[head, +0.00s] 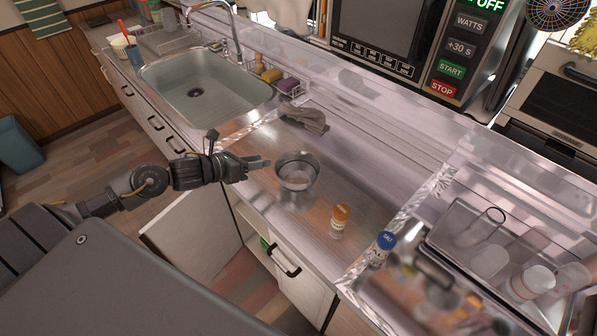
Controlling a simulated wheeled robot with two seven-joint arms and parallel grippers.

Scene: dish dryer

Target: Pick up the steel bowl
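The steel bowl (298,171) stands upright on the wooden part of the counter, in the middle of the head view. My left gripper (262,164) comes in from the left at about bowl height. Its fingertips point at the bowl's left side, and a small gap shows between them and the rim. The fingers look close together from this side, and I cannot tell how far apart they are. Nothing shows held in them. My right gripper is not in the frame.
An orange-capped bottle (339,220) and a blue-capped salt shaker (381,248) stand right of the bowl. A grey cloth (304,119) lies behind it. The sink (205,90) is at the back left. An open cabinet door (190,235) hangs below the arm.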

